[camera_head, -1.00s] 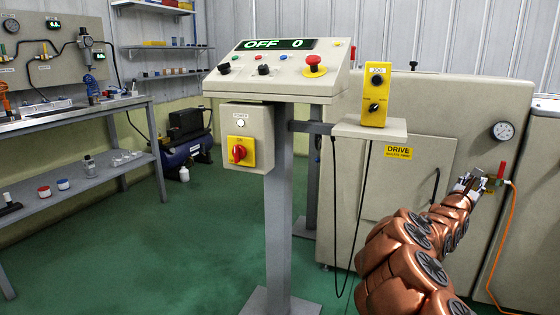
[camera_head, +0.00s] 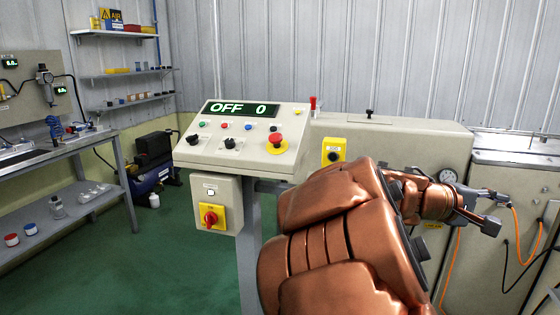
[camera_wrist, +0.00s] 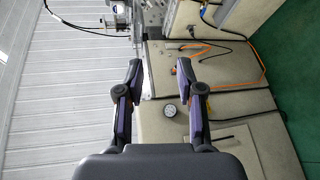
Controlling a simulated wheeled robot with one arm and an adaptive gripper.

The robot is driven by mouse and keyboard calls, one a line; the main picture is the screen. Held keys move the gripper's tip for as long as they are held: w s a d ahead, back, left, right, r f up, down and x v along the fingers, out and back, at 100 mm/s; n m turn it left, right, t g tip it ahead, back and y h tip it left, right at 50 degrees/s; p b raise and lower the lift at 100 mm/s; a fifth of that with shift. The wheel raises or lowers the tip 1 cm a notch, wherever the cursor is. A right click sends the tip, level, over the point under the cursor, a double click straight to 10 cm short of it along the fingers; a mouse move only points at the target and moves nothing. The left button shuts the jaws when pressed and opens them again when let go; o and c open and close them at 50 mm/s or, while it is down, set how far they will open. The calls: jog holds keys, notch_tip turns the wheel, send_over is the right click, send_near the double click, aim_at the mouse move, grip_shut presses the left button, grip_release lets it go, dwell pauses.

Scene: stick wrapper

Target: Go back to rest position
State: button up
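My gripper (camera_head: 492,210) is at the right in the head view, at the end of my copper-coloured arm, in front of the beige machine cabinet (camera_head: 400,136). In the wrist view its two fingers (camera_wrist: 161,95) stand wide apart with nothing between them. Past the fingers the wrist view shows the cabinet with its round gauge (camera_wrist: 170,110), turned sideways. My arm is bent and raised close to the head camera. It hides much of the cabinet front.
The control console (camera_head: 238,140) reads OFF 0 and stands close left of my arm. A yellow box (camera_head: 333,151) is partly behind my arm. Orange hoses (camera_head: 519,238) hang at the right. A workbench (camera_head: 60,150) stands at the left; the green floor (camera_head: 160,255) between is clear.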

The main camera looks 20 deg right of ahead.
jog(key=s+a+f+y+p, duration=0.1)
jog(key=s+a+y+p, duration=0.2)
jog(key=a, duration=1)
jog(key=s+a+f+t+y+p, duration=0.1)
jog(key=s+a+f+y+p, duration=0.1)
jog(key=a+y+p, duration=0.5)
jog(key=s+a+f+n+y+p, duration=0.1)
jog(key=s+a+y+p, duration=0.4)
jog(key=a, duration=1.4)
jog(key=shift+a+f+t+p, duration=0.35)
jog(key=shift+f+t+p, duration=0.1)
jog(key=shift+p, duration=0.3)
jog(key=shift+s, duration=0.1)
